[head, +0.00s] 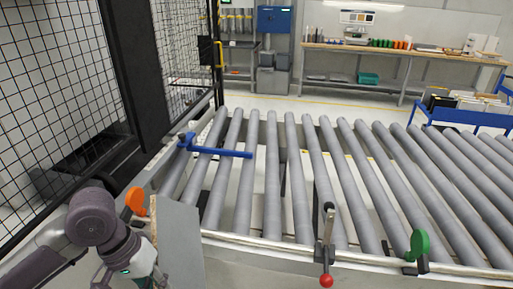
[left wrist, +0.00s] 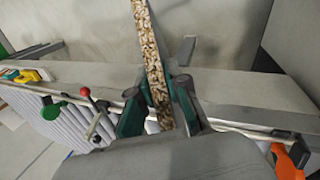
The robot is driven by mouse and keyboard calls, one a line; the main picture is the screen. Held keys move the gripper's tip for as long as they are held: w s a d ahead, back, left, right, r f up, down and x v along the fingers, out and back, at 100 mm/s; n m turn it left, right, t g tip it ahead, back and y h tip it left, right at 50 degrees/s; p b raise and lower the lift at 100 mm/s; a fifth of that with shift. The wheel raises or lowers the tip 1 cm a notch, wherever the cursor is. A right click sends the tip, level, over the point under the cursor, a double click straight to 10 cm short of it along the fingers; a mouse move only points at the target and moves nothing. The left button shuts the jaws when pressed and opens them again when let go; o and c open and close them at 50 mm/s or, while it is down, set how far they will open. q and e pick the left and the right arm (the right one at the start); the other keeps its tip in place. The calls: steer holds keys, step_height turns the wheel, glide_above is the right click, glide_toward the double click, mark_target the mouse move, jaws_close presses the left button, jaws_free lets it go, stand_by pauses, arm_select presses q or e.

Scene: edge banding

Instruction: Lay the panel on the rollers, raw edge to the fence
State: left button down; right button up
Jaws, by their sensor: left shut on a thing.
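The panel (head: 181,248) is a flat grey board with a speckled raw chipboard edge (left wrist: 153,55). It stands upright at the lower left of the head view, in front of the roller table's near rail, off the rollers. My left gripper (left wrist: 158,110) is shut on the panel, with a green finger on each side of the raw edge; in the head view it is partly cut off at the bottom. The grey rollers (head: 273,170) are bare in a slanted row. A blue bar (head: 222,152) reaches over the leftmost rollers from the left rail. My right gripper is not in view.
On the near side are an orange handle (head: 136,201), a red-knobbed lever (head: 327,250) and a green handle (head: 419,243). A black mesh guard (head: 60,100) stands on the left. A workbench (head: 395,50) and blue cart (head: 465,115) are farther back.

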arm_select(q)
step_height(320, 180, up, 3)
steer(key=shift+w+f+h+p, duration=0.15)
steer(key=shift+h+p, duration=0.25)
steer(key=shift+p, duration=0.4)
steer(key=w+d+f+n+t+h, duration=0.2)
steer(key=w+d+n+t, duration=0.3)
steer(key=w+d, duration=0.4)
steer(key=w+d+f+n+t+h, duration=0.3)
steer(key=w+d+n+t+h, duration=0.2)
steer(key=w+d, duration=0.4)
steer(key=shift+d+t, duration=0.3)
steer(key=shift+d, duration=0.3)
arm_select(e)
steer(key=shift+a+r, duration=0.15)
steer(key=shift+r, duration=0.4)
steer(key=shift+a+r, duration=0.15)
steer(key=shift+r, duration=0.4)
